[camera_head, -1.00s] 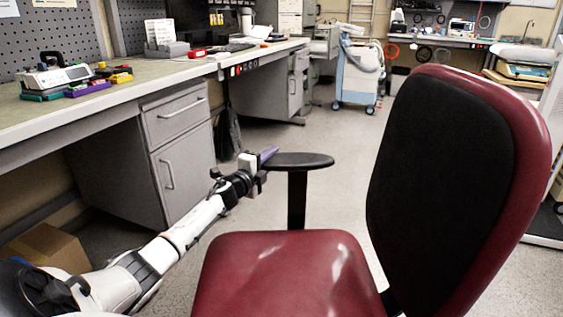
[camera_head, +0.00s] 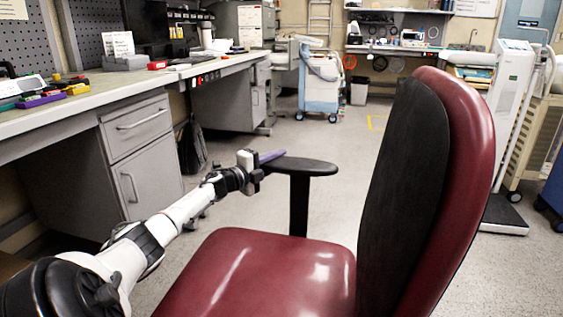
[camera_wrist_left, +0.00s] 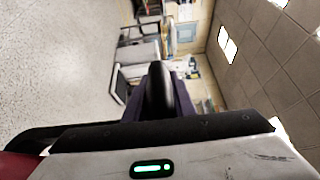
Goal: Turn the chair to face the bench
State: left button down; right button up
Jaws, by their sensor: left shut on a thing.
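The red chair has a glossy seat (camera_head: 265,275) low in the middle of the head view. Its backrest, with a black panel (camera_head: 405,170) and red rim, stands upright on the right. The chair's front points left, towards the bench (camera_head: 90,115) along the left side. In the left wrist view, the armrest end (camera_wrist_left: 160,90) sits between the purple fingers. My right gripper is not in view.
A grey drawer cabinet (camera_head: 140,150) stands under the bench. A blue and white cart (camera_head: 320,85) is at the back. A white column-like stand (camera_head: 505,120) is behind the chair at right. The floor (camera_head: 345,135) beyond the chair is clear.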

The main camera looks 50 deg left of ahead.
aim_at(268, 164)
pick_arm(q)
jog(key=shift+d, duration=0.1)
jog(key=c, duration=1.5)
grip_release()
jog(key=shift+s+d+p, duration=0.1)
jog(key=shift+s+p, duration=0.35)
jog(key=shift+s, duration=0.15)
jog(key=s, duration=0.1)
jog(key=s+p, duration=0.1)
jog(key=s, duration=0.1)
jog(key=shift+s+d+p, duration=0.1)
jog(key=shift+d+p, duration=0.15)
jog(key=shift+p, duration=0.1)
jog(key=s, duration=0.2)
jog(key=s+p, duration=0.1)
jog(key=s+d+p, duration=0.1)
jog(key=s, duration=0.1)
jog(key=shift+s, duration=0.35)
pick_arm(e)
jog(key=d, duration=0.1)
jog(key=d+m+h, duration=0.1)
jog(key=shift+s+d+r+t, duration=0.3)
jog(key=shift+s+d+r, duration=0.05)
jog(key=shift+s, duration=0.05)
pick_arm(q)
jog(key=shift+s, duration=0.1)
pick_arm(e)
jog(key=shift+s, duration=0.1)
